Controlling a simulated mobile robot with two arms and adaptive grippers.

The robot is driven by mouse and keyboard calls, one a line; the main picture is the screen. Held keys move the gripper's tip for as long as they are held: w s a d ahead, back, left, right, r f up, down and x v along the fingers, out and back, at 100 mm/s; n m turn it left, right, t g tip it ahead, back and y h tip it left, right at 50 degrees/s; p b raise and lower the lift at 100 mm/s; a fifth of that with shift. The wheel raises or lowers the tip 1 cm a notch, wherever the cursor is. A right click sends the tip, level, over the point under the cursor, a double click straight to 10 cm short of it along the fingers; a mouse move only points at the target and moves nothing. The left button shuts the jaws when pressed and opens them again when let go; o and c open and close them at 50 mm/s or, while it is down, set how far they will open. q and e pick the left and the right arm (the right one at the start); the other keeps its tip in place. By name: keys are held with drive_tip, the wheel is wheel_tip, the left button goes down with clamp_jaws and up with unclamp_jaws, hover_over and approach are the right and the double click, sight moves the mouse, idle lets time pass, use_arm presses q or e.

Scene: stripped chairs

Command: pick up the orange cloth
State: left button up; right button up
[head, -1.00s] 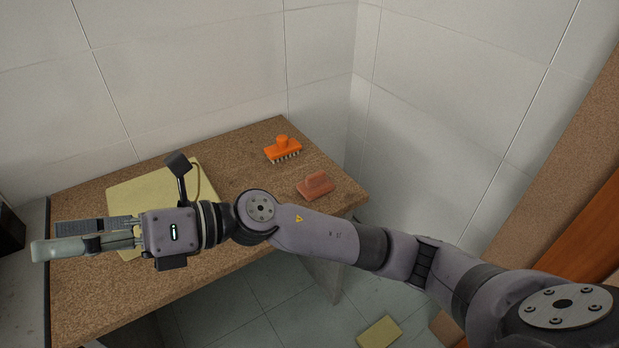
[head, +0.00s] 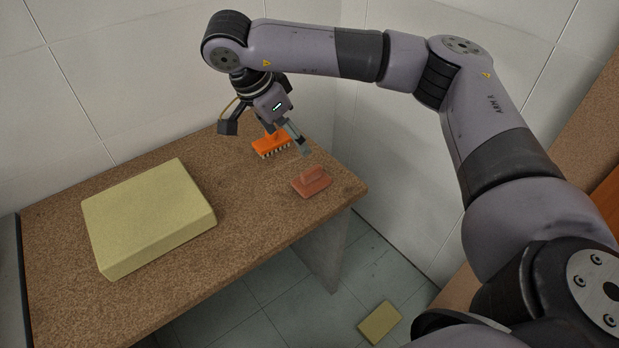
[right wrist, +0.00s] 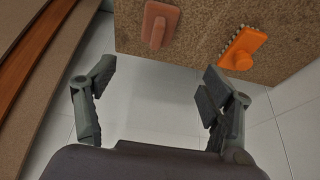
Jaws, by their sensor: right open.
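I see no orange cloth in either view. The orange thing on the table is a brush (head: 270,145) with pale bristles; it also shows in the right wrist view (right wrist: 242,48). My right gripper (head: 297,142) is open and empty, above the back right part of the table by the brush, partly hiding it. In the right wrist view its two fingers (right wrist: 158,82) stand wide apart over pale tiles, with the brush beyond them. My left gripper is not in view.
A reddish block with a handle (head: 311,183) lies near the table's right edge. A thick yellowish block (head: 150,220) fills the left part of the speckled brown table (head: 235,240). A small yellowish piece (head: 379,323) lies on the floor. Tiled walls (head: 150,60) stand close behind.

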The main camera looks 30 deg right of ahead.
sight(310, 170)
drive_tip(key=b+x, duration=0.1)
drive_tip(key=x, duration=0.9)
drive_tip(key=shift+a, duration=0.1)
drive_tip(key=shift+s+b+x, duration=0.15)
drive_tip(key=shift+b+x, duration=0.1)
drive_tip(key=shift+x, duration=1.2)
drive_tip(key=shift+s+b+x, duration=0.15)
drive_tip(key=shift+b+x, duration=0.05)
drive_tip(key=shift+x, duration=1.25)
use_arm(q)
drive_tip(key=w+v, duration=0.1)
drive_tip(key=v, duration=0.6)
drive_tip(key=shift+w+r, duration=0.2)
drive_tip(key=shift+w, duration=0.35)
use_arm(e)
drive_tip(key=shift+c, duration=0.4)
drive_tip(key=c, duration=1.1)
drive_tip(key=shift+c, duration=0.2)
drive_tip(key=shift+r, duration=0.1)
